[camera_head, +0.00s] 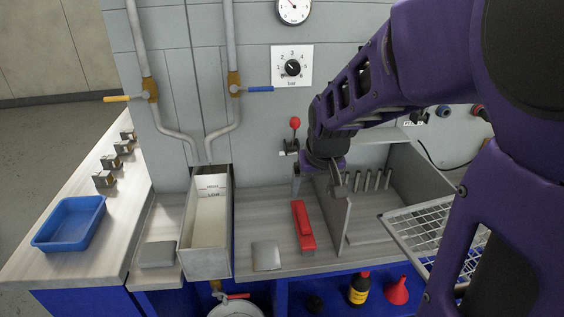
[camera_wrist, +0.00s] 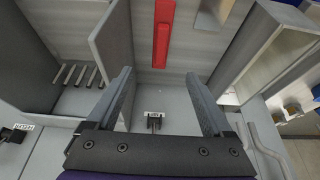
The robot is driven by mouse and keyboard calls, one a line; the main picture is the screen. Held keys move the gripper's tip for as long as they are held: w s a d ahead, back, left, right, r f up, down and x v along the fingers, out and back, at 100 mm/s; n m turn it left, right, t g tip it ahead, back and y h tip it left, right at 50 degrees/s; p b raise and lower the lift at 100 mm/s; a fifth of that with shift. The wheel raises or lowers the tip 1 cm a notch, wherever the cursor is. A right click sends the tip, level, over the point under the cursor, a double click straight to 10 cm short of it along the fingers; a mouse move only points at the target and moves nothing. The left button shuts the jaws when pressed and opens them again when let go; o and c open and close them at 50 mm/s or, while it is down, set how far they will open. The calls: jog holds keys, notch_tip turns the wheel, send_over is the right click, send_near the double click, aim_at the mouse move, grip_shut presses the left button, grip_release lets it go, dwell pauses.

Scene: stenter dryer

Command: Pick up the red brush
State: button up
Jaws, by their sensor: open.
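The red brush (camera_head: 304,226) lies on the grey wooden counter (camera_head: 280,205), left of an upright divider panel. It is long and narrow and points away from the front edge. In the wrist view the brush (camera_wrist: 162,38) lies beyond my fingertips, roughly in line with the gap between them. My gripper (camera_head: 318,186) is open and empty, above the counter near the back wall. In the wrist view both fingers of my gripper (camera_wrist: 159,76) are spread apart with nothing between them. The brush's near end is cut off at the top of the wrist view.
The divider panel (camera_head: 340,215) stands close to the brush's right side. A grey pad (camera_head: 266,256) and a tall open trough (camera_head: 208,225) are to its left. Behind stands a red-knobbed lever (camera_head: 295,124). A wire basket (camera_head: 425,232) is at right, a blue tray (camera_head: 70,224) far left.

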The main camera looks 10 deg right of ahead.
jog(key=b, duration=0.5)
send_near(303, 216)
jog(key=x, duration=0.5)
jog(key=shift+s+d+f, duration=0.1)
jog(key=shift+s, duration=0.1)
jog(key=shift+b+x, duration=1.55)
jog(key=shift+x, duration=1.45)
jog(key=shift+w, duration=0.1)
grip_shut()
